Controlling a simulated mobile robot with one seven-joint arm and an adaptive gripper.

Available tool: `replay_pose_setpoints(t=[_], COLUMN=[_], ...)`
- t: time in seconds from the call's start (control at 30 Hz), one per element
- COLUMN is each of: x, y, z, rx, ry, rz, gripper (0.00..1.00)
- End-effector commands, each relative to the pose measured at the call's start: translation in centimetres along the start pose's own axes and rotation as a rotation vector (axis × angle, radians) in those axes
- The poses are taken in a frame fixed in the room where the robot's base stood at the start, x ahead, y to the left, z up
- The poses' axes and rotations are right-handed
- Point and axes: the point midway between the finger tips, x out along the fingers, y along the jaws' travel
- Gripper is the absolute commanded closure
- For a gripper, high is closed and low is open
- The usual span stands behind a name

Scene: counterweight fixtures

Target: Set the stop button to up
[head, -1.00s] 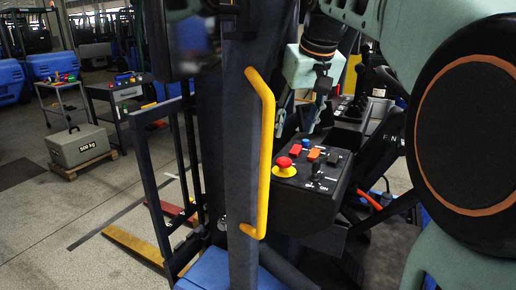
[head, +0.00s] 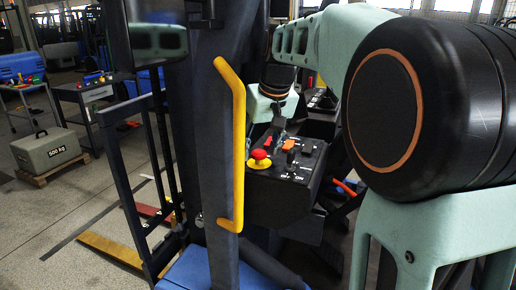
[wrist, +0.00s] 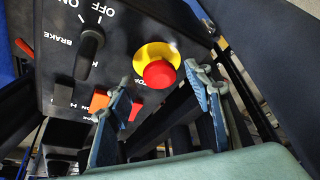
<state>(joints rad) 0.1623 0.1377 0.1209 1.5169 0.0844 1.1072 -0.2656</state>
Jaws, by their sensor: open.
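The stop button is a red mushroom button (head: 260,155) on a yellow base, on the black control panel (head: 258,183). In the wrist view the red stop button (wrist: 159,74) stands beyond my open fingertips, between them in the picture. My gripper (wrist: 163,85) is open and empty, its blue pads apart. In the head view my gripper (head: 277,136) is just behind the button, partly small and hard to make out. I cannot tell whether the button is up or pressed.
A black rotary brake switch (wrist: 90,42) and orange (wrist: 99,100) and red rocker buttons share the panel close by. A yellow handrail (head: 238,140) on a dark post stands left of the panel. A 500 kg weight (head: 45,150) sits on a pallet far left.

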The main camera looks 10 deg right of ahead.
Motion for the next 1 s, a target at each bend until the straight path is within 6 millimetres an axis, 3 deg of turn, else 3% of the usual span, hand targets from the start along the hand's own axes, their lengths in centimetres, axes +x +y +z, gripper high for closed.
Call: replay_pose_setpoints(t=[0.17, 0.6, 0.83, 1.0], x=[0.0, 0.0, -0.3, -1.6], y=[0.0, 0.0, 0.0, 0.0], z=[0.0, 0.0, -0.1, -0.7], rx=[0.0, 0.0, 0.0, 0.0], ry=[0.0, 0.0, 0.0, 0.001], rz=[0.0, 0.0, 0.0, 0.0], gripper=[0.54, 1.0, 1.0, 1.0])
